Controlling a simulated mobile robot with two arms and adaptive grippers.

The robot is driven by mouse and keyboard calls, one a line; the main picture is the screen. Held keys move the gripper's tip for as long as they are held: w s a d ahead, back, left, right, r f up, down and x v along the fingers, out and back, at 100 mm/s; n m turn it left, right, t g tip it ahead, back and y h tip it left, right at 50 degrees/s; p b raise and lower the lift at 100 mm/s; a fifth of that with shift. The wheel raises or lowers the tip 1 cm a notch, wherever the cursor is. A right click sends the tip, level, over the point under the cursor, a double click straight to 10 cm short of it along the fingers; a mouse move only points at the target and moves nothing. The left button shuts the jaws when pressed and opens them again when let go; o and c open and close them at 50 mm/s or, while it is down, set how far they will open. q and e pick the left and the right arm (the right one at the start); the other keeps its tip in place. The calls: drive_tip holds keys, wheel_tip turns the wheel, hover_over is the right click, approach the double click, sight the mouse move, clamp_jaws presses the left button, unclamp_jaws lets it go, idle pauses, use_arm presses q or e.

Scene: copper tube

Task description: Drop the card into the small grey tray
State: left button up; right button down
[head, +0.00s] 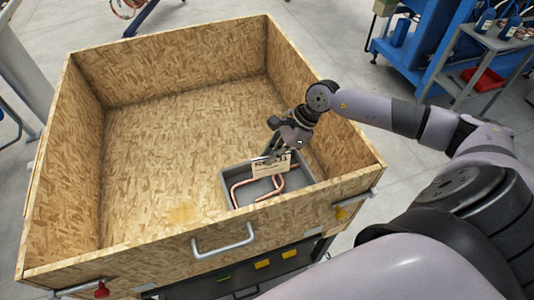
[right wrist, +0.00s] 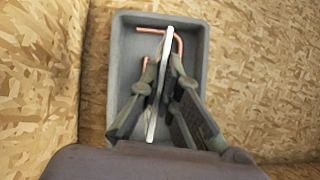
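The small grey tray (head: 226,182) lies on the floor of the big wooden box, near its front right corner. In the right wrist view the tray (right wrist: 123,50) is below my gripper. A bent copper tube (head: 240,186) lies in it; parts of the tube (right wrist: 178,43) also show in the right wrist view. The card (head: 270,168), pale with dark lettering, is upright over the tray. My right gripper (right wrist: 163,72) is shut on the card (right wrist: 157,90), which shows edge-on between its fingers. I cannot tell whether the card touches the tube. My left gripper is out of view.
The wooden box (head: 170,60) has high walls around the tray, and its right wall is close to my right arm. The box floor left of the tray is clear. A metal handle (head: 222,246) sits on the front wall. A grey cart (head: 490,40) stands at the upper right.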

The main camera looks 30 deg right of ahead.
sight(267, 172)
drive_tip(key=shift+d+f+b, duration=0.15)
drive_tip(key=shift+f+b, duration=0.25)
drive_tip(key=shift+f, duration=0.35)
drive_tip(key=shift+f+b, duration=1.25)
drive_tip(key=shift+f, duration=1.05)
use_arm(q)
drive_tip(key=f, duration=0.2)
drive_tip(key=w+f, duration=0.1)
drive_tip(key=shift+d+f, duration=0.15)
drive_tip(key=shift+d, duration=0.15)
use_arm(e)
drive_tip(key=c, duration=1.7)
unclamp_jaws()
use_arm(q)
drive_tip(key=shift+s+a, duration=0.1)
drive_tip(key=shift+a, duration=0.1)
use_arm(e)
drive_tip(key=shift+r, duration=0.1)
drive_tip(key=v, duration=1.1)
drive_tip(key=shift+s+d+r, duration=0.1)
drive_tip(key=shift+d+r, duration=0.15)
drive_tip(key=shift+r, duration=0.1)
